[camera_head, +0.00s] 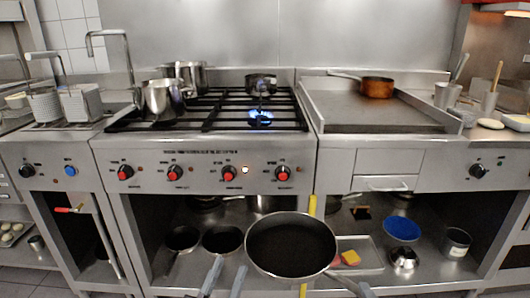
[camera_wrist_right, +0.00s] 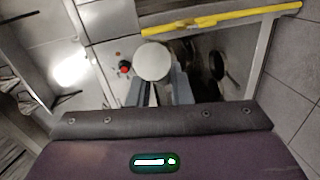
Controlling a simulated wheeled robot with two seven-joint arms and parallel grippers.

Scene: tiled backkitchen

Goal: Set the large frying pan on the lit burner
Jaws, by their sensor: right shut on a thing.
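The large frying pan (camera_head: 290,245), dark inside with a metal rim, is in front of the range at lower-shelf height, below the cooktop. Its handle runs toward the lower right. My right gripper (camera_wrist_right: 160,85) is shut on the pan; in the wrist view a pale round part shows at the fingertips, and the exact grip is unclear. The lit burner (camera_head: 260,117) shows a blue flame at the front right of the black grates, with no vessel over it. My left gripper (camera_head: 225,278) is open and empty, left of the pan.
A copper pan (camera_head: 377,87) sits on the griddle at right. Red knobs (camera_head: 228,174) line the range front. Smaller pans (camera_head: 222,239) lie on the lower shelf.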

